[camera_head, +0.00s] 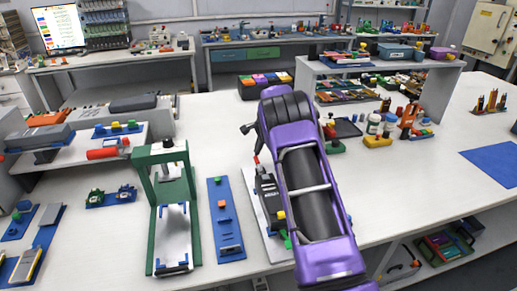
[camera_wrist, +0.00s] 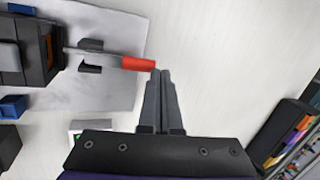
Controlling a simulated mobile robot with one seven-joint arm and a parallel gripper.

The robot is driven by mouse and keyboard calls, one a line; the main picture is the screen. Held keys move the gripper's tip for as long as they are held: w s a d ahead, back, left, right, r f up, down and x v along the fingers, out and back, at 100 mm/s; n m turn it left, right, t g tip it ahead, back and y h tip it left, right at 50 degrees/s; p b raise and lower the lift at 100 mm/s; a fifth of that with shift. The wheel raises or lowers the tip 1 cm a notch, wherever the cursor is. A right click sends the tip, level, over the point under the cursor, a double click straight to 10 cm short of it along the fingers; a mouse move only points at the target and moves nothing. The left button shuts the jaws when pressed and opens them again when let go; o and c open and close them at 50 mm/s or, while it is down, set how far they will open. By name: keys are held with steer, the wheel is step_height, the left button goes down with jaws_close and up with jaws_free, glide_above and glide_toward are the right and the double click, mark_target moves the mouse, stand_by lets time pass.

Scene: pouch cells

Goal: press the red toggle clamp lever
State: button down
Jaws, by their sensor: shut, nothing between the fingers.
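The red toggle clamp lever (camera_wrist: 138,63) shows in the wrist view as a thin metal bar ending in a red grip. It extends from a dark clamp body (camera_wrist: 28,50) on a pale plate (camera_wrist: 110,95). My gripper (camera_wrist: 160,73) is shut and empty, its two grey fingertips together just right of the red grip's end. They look very close to it, but I cannot tell whether they touch. In the head view, the small red grip (camera_head: 257,160) shows left of my purple arm, which hides part of the plate. My fingertips are not clear there.
A green frame press (camera_head: 183,165) and a blue strip board (camera_head: 226,225) stand left of the clamp. A crate of coloured items (camera_head: 266,83) is behind. In the wrist view, a dark bin (camera_wrist: 288,138) is at lower right; bare white table lies beyond the fingertips.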

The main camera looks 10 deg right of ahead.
steer(key=shift+w+f, duration=0.2)
steer(key=shift+f, duration=0.1)
steer(key=shift+s+f, duration=0.1)
steer(key=shift+f, duration=0.2)
stand_by(0.3)
steer(key=v, duration=1.8)
steer(key=shift+a+r, duration=0.1)
